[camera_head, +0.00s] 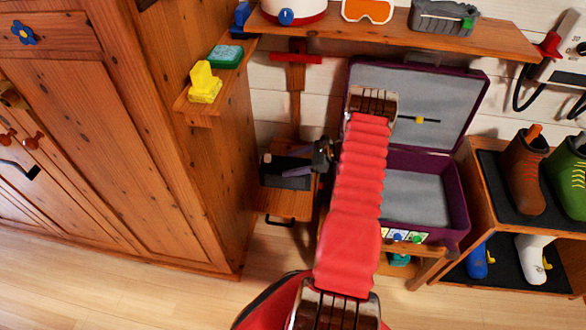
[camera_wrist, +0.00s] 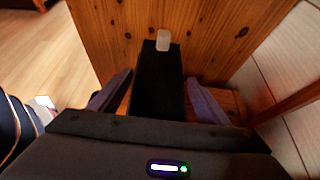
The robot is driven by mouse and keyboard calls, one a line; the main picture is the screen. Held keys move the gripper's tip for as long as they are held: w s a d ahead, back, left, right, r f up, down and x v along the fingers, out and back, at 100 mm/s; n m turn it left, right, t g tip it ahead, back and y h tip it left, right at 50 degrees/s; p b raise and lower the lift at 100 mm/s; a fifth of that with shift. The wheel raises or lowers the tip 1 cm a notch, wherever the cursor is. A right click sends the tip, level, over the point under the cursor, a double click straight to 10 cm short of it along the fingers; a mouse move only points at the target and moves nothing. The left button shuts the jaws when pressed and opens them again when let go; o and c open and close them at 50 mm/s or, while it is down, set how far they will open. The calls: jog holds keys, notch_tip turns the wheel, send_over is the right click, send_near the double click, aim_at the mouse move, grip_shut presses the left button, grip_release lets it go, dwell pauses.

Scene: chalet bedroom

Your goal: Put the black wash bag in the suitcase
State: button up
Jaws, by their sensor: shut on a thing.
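The black wash bag (camera_head: 272,172) is at the left of the suitcase in the head view, over a small wooden stand. My gripper (camera_head: 296,163) is shut on it, with the bag between its two grey-purple fingers. In the wrist view the bag (camera_wrist: 158,85) stretches away from my gripper (camera_wrist: 157,92) and has a pale tab at its far end. I cannot tell if the bag touches the stand. The open purple suitcase (camera_head: 459,203) has a grey lining and stands right of my gripper. My red arm covers its left part.
The wooden stand (camera_head: 285,206) has a dark handle. A large wooden wardrobe (camera_head: 110,130) is close on the left. A shelf (camera_head: 400,34) runs above the suitcase lid. A rack (camera_head: 483,208) with boots stands at the right. A yellow thing (camera_head: 204,84) sits on a small ledge.

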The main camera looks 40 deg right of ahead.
jog(key=shift+f, duration=1.75)
jog(key=o, duration=1.8)
jog(key=shift+c, duration=0.2)
jog(key=shift+f, duration=0.1)
jog(key=v, duration=1.3)
jog(key=shift+s+r, duration=0.25)
jog(key=shift+r, duration=0.1)
